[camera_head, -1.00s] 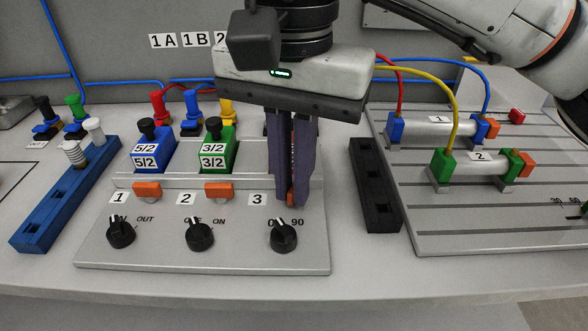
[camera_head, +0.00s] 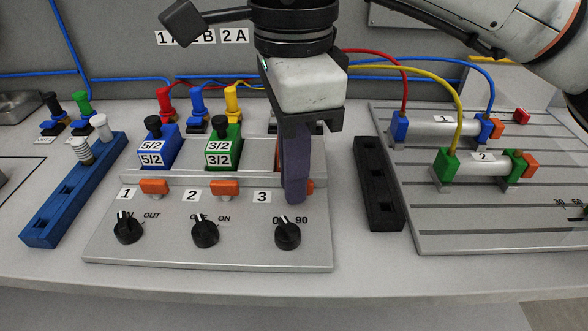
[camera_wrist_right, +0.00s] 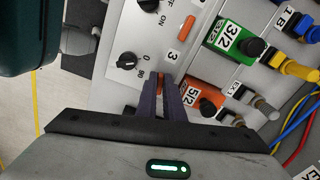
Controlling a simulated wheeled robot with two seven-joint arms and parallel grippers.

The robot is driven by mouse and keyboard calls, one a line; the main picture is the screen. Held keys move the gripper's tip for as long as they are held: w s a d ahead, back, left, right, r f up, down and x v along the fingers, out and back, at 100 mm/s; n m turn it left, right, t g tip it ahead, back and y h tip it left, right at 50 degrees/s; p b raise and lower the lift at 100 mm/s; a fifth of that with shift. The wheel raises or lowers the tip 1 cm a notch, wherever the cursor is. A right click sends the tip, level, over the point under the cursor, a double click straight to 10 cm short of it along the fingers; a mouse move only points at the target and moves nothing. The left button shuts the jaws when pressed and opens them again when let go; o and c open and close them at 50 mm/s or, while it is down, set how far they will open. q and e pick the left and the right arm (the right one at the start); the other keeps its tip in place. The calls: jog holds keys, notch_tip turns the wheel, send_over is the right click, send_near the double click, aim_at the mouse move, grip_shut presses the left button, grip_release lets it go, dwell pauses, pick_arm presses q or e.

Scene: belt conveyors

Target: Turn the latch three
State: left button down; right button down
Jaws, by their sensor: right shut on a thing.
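Latch three is a small orange block on the grey panel's ledge beside label 3 (camera_head: 262,197). In the head view my right gripper (camera_head: 296,198) hides most of it, and a bit of orange (camera_head: 310,187) shows at the right of the fingers. In the right wrist view the orange latch (camera_wrist_right: 160,82) shows between the tips of my right gripper (camera_wrist_right: 162,85), which is shut on it. The latch's exact angle cannot be told. The orange latches one (camera_head: 154,187) and two (camera_head: 225,188) lie along the ledge. My left gripper is not in view.
Black knobs (camera_head: 205,233) stand in front of the latches, one (camera_head: 288,233) close below my gripper. Blue (camera_head: 157,150) and green (camera_head: 223,155) valve blocks stand behind. A black slotted bar (camera_head: 377,190) and a plate with cylinders (camera_head: 470,215) are at the right.

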jog(key=shift+w+m, duration=0.1)
jog(key=shift+m, duration=1.4)
jog(key=c, duration=1.9)
grip_release()
jog(key=shift+r, duration=0.1)
jog(key=shift+o, duration=0.2)
notch_tip(320, 180, up, 8)
jog(key=p, duration=0.6)
jog(key=shift+s, duration=0.2)
